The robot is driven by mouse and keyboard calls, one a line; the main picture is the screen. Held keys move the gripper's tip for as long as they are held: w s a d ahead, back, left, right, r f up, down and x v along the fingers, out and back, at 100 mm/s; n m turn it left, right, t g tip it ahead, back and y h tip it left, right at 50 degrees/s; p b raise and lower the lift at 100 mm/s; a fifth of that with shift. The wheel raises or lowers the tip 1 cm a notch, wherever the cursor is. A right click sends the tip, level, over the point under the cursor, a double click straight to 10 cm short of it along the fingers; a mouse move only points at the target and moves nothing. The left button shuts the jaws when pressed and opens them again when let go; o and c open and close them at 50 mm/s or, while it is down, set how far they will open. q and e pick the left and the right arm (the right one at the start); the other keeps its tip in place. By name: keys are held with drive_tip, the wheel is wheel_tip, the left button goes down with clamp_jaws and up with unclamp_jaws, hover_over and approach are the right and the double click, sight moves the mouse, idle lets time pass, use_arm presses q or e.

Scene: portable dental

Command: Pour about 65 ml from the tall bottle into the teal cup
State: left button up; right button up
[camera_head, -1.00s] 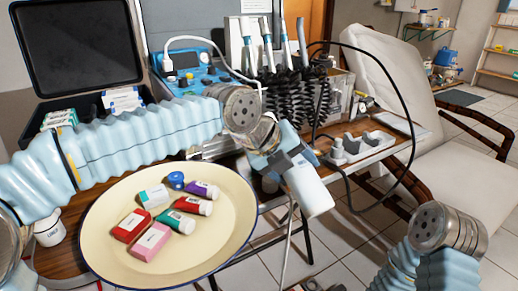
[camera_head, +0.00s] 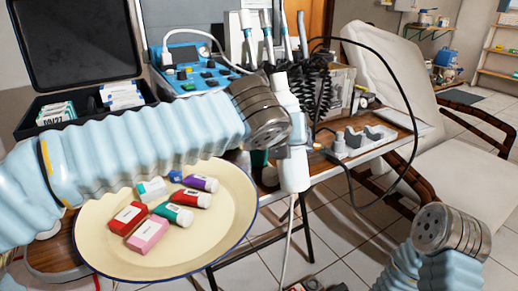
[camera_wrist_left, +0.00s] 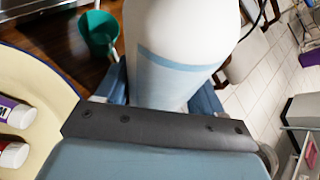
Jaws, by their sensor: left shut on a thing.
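The tall white bottle (camera_head: 294,172) is in my left gripper (camera_head: 288,150) in the head view, nearly upright and above the table's front edge. In the left wrist view, the bottle (camera_wrist_left: 180,45) shows a pale blue band, and the left gripper (camera_wrist_left: 165,100) is shut around it. The teal cup (camera_wrist_left: 98,32) stands on the brown table, left of the bottle in the wrist view. My right arm ends at the lower right, with no fingers visible.
A cream plate (camera_head: 100,255) with several small boxes and tubes is at the front left. A blue device (camera_head: 190,75), coiled black cords (camera_head: 312,90) and a power strip (camera_head: 350,143) stand behind. A pale chair (camera_head: 390,75) is at right.

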use_arm(q)
wheel_tip(320, 180, up, 3)
drive_tip(key=shift+w+a+f+m+t+p, duration=0.15)
drive_tip(key=shift+m+t+p, duration=0.15)
drive_tip(key=shift+t+p, duration=0.4)
drive_tip(key=shift+w+f+m+t+y+b, duration=0.15)
drive_tip(key=shift+m+t+y+b, duration=0.2)
drive_tip(key=shift+b, duration=0.6)
drive_tip(key=shift+w+t, duration=0.1)
drive_tip(key=shift+t, duration=0.25)
drive_tip(key=shift+a+r+b, duration=0.15)
drive_tip(key=shift+r+b, duration=0.1)
drive_tip(key=shift+b, duration=0.15)
